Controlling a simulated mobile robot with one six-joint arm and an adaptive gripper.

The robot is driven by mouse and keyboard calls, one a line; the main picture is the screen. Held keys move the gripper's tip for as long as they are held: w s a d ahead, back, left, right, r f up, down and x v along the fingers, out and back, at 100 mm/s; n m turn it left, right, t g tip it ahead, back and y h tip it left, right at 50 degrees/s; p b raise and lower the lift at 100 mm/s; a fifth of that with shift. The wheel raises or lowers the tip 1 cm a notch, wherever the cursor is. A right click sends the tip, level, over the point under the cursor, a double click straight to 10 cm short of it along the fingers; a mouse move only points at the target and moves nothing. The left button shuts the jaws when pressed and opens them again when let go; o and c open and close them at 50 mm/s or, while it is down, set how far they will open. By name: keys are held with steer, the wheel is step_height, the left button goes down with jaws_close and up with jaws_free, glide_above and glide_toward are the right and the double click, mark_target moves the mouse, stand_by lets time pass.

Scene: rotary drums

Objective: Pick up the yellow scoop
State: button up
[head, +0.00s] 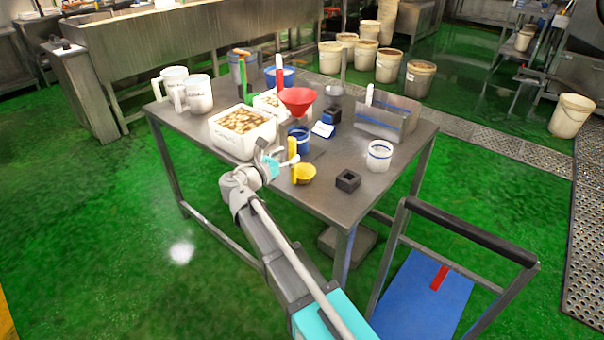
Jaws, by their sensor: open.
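The yellow scoop (304,174) is on the steel table (330,202) near its front edge. Its round bowl is low, and a yellow upright part that looks like its handle rises at the left of the bowl. My gripper (290,161) is just left of the scoop, close to the upright part. The jaws are open, but the fingers are small and partly hidden, so I cannot tell whether they touch the scoop or stand around it.
A white tub (241,146) of pale pieces stands left of my gripper. Behind the scoop are a blue-banded cup (299,138) and a red funnel (297,100). A black square holder (347,181) and a white cup (379,157) stand to the right. A cart (425,295) is beside the table.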

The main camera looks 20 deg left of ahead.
mark_target(290, 152)
steer(key=shift+x, duration=1.5)
steer(key=shift+r, duration=0.1)
jaws_close()
